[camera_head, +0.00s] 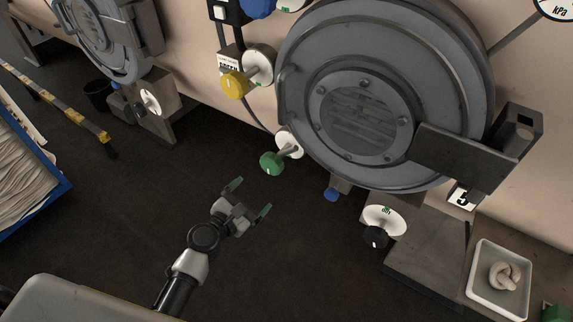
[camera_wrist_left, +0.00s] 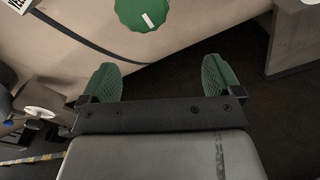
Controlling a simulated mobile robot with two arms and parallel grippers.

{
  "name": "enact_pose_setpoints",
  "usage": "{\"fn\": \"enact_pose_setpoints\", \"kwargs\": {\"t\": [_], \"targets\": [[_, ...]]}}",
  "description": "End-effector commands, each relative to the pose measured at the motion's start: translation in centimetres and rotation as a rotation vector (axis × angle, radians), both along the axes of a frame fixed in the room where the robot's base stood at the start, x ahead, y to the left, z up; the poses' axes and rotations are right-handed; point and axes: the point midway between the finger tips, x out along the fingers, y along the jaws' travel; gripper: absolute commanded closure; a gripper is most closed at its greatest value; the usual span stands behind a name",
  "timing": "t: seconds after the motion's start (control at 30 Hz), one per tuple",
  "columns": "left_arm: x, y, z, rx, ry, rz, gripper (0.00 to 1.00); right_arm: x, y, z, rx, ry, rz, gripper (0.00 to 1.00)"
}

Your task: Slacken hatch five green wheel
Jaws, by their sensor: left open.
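The green wheel (camera_head: 271,163) is a small green knob with a white mark, on a stem from a white disc (camera_head: 289,145) at the lower left of the round grey hatch (camera_head: 364,115). A plate with a 5 (camera_head: 463,197) is by the hatch. My left gripper (camera_head: 249,196) is open and empty, below and left of the green wheel and apart from it. In the left wrist view the green wheel (camera_wrist_left: 144,13) is at the top, beyond the two green fingertips (camera_wrist_left: 160,80). My right gripper is not in view.
A yellow knob (camera_head: 235,85) is above the green wheel. A black knob (camera_head: 375,237) and a blue knob (camera_head: 331,194) are below the hatch. A white tray (camera_head: 474,285) holds a knotted cloth at lower right. Dark floor is clear around my left gripper.

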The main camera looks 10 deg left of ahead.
Motion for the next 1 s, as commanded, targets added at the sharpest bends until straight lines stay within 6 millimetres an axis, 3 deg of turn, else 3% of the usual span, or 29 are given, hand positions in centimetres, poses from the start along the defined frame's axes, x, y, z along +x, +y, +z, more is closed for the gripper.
{"fn": "enact_pose_setpoints", "kwargs": {"t": [0.03, 0.1, 0.2, 0.43, 0.7, 1.0], "targets": [[0.3, 0.0, 1.9, -0.079, -0.024, 0.002, 0.07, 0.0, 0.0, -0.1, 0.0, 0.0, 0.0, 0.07], [0.5, 0.0, 3.5, -0.153, -0.04, 0.002, 0.07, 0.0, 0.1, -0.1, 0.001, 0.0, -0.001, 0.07], [1.1, -0.1, 4.2, -0.191, -0.046, 0.002, 0.07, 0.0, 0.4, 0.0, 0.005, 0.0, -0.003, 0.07], [4.5, -1.4, 4.3, -0.19, -0.047, 0.002, 0.07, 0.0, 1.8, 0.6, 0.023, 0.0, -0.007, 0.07], [9.0, -3.0, 4.1, -0.188, -0.045, 0.002, 0.07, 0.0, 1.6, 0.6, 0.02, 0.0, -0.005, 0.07], [10.7, -3.7, 4.0, -0.185, -0.044, 0.002, 0.07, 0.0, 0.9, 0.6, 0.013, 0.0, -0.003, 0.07]]}}
